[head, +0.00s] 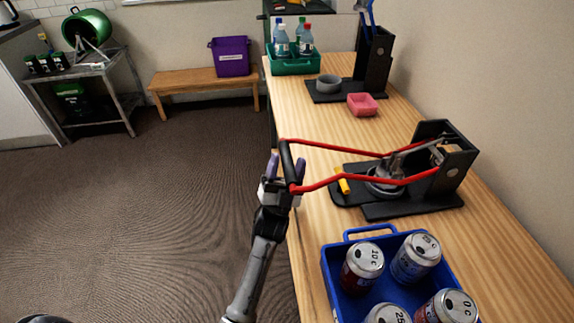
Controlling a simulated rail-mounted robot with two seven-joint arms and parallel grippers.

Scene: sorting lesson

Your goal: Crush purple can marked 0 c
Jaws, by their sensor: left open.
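The can marked 0 c (447,307) stands in the blue crate (368,230) at the lower right; its visible side looks dark red to purple. The can crusher (440,165) lies on the table behind the crate, with a grey round press (385,182) and long red lever arms (335,147) joined by a dark crossbar (286,155). I see no can in the crusher, though its press hides part of the inside. My left gripper (286,168) is open at the crossbar, one purple fingertip on each side of it. My right gripper is out of view.
Other cans, including one marked 10 c (363,264) and a blue one (416,257), share the crate.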

